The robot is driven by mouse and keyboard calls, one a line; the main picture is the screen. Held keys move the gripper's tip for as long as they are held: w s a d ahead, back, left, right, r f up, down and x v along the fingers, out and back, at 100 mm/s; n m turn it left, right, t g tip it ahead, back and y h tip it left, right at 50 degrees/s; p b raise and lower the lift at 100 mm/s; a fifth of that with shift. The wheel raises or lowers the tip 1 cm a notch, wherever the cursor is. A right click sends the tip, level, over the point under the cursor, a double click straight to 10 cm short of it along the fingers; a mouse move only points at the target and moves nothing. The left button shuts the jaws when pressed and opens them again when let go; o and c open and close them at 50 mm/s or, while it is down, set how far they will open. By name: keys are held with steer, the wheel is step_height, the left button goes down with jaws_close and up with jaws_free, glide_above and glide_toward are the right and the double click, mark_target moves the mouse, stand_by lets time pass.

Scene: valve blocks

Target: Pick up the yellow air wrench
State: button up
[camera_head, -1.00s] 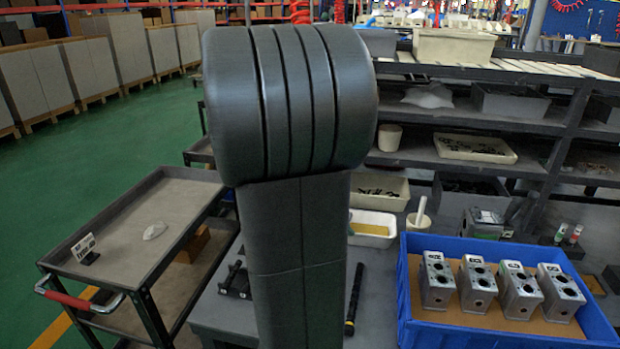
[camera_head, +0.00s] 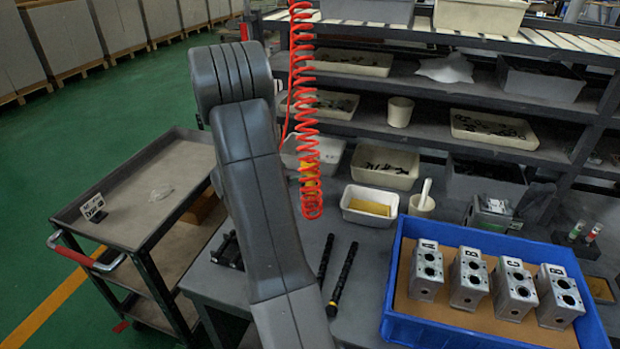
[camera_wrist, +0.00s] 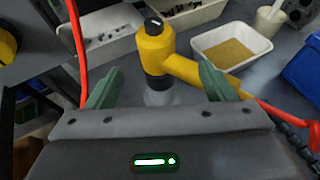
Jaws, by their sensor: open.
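The yellow air wrench (camera_wrist: 155,48) stands roughly upright in the wrist view, with its black end up and its handle pointing right. It lies between and just beyond the two green fingertips of my gripper (camera_wrist: 160,84), which are spread apart and empty. Whether either finger touches it I cannot tell. In the head view only a small yellow part of the wrench (camera_head: 311,188) shows behind the red coiled hose (camera_head: 303,100). My gripper is hidden behind my arm there.
A blue crate (camera_head: 392,290) with several lettered metal valve blocks (camera_head: 468,278) stands at the right of the bench. Black rods (camera_head: 342,280) lie on the grey bench. A white tray (camera_head: 370,218) and other bins stand behind. A grey cart (camera_head: 125,245) is at left.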

mark_target(303, 167)
steer(key=x, duration=0.2)
steer(key=shift+w+d+f, duration=0.1)
steer(key=shift+w+d, duration=0.1)
steer(key=shift+w, duration=0.1)
steer(key=p+x, duration=0.2)
steer(key=x, duration=0.2)
steer(key=shift+w+a, duration=0.15)
steer(key=shift+w, duration=0.05)
steer(key=shift+w+d+f, duration=0.15)
steer(key=shift+w+d, duration=0.25)
steer(key=c, duration=1.2)
steer(key=shift+c, duration=1.4)
steer(key=shift+w+r, duration=0.1)
steer(key=shift+r, duration=0.15)
